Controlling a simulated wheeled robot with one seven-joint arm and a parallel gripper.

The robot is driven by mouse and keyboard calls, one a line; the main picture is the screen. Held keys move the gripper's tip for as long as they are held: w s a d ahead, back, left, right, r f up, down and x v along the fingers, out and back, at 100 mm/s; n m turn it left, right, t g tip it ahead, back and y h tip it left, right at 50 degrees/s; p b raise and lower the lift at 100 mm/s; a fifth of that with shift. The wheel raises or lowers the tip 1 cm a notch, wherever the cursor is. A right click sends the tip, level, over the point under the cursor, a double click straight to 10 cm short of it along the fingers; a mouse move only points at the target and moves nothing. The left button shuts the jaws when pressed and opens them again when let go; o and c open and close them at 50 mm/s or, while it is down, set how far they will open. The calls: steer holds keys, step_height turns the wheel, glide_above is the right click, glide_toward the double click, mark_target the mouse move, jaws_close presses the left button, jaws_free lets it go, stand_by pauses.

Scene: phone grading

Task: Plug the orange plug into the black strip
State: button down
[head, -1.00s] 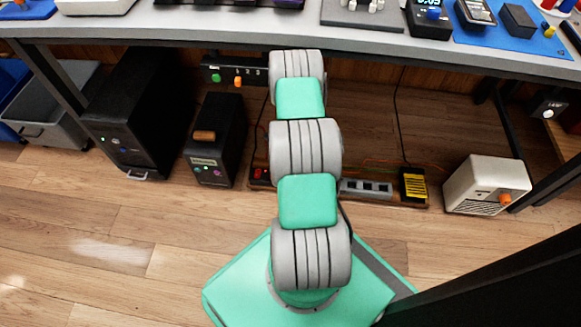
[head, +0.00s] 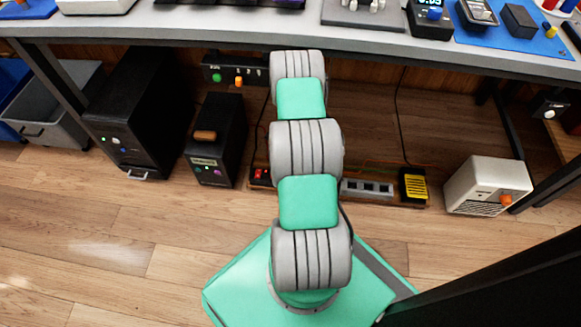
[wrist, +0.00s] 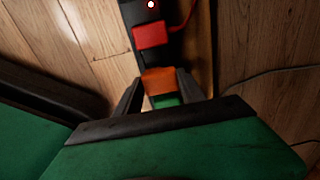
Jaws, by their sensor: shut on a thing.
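In the wrist view, my gripper (wrist: 158,88) is shut on the orange plug (wrist: 158,78), which sits between its two dark fingers. The black strip (wrist: 137,14) runs down from the top, with a red block (wrist: 150,35) on it just beyond the orange plug. The plug appears over or against the strip; whether it is seated in a socket cannot be told. In the head view, the strip's end (head: 261,175) with red parts shows left of my arm. My arm hides the gripper and the orange plug there.
A grey strip (head: 367,188) and a yellow-topped black block (head: 413,187) lie right of my arm. Black boxes (head: 217,140) stand left, a white box (head: 487,186) right. The bench top (head: 200,27) overhangs the floor. A thin cable (wrist: 270,72) crosses the wrist view.

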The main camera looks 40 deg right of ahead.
steer(key=shift+f+b, duration=1.3)
steer(key=shift+f, duration=0.3)
stand_by(0.4)
steer(key=c, duration=0.6)
jaws_free()
steer(key=shift+r, duration=0.15)
step_height(320, 180, up, 8)
steer(key=p, duration=0.4)
steer(key=shift+s+a+f, duration=0.1)
steer(key=shift+a+f, duration=0.05)
steer(key=shift+f, duration=0.05)
